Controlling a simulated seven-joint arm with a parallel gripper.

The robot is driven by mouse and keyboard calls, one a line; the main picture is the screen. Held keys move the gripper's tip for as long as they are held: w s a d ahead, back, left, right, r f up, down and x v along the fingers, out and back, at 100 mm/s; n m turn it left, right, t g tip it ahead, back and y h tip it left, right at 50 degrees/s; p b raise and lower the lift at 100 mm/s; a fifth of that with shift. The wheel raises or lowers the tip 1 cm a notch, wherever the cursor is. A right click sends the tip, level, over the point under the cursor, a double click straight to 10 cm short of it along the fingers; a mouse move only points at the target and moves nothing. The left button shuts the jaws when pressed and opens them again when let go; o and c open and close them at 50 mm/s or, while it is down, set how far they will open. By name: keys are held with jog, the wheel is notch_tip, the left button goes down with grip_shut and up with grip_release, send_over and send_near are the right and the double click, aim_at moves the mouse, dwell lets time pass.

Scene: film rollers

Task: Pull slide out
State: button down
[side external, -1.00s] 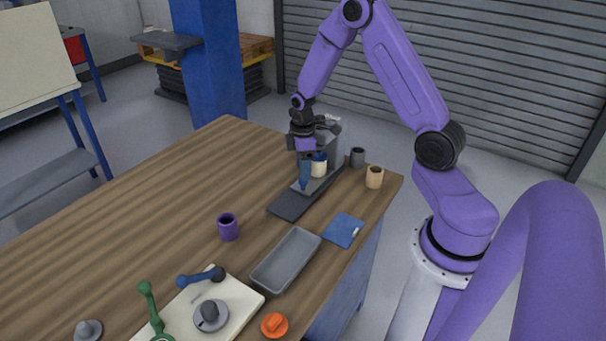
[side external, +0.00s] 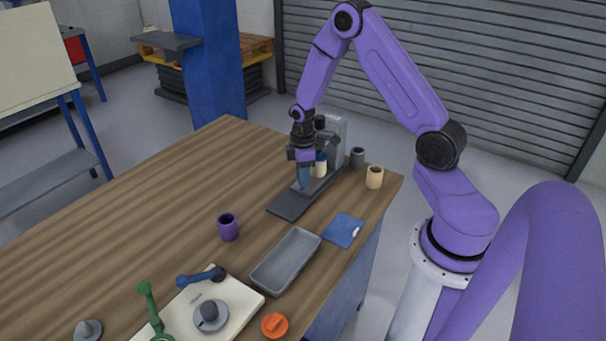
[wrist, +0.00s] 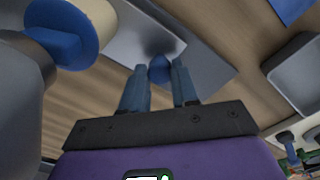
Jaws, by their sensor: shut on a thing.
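The slide is a dark grey flat plate (side external: 291,205) that sticks out toward the front from the foot of a grey roller stand (side external: 338,135). A cream and blue roller (side external: 320,168) stands over its far part. In the wrist view the plate (wrist: 205,65) carries a round blue knob (wrist: 159,69). My gripper (side external: 304,186) points down at the plate. In the wrist view its two blue fingers (wrist: 159,88) are shut on the knob, one on each side. The fingertips' contact is partly hidden.
A cream cup (side external: 374,177) and a grey cup (side external: 358,157) stand right of the roller stand. The tabletop left of the plate is clear.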

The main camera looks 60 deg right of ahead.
jog(key=a, duration=1)
jog(key=shift+a, duration=0.3)
jog(key=c, duration=0.8)
grip_release()
jog(key=shift+c, duration=0.2)
jog(key=shift+r, duration=0.55)
notch_tip(320, 180, up, 16)
jog(key=shift+r, duration=0.2)
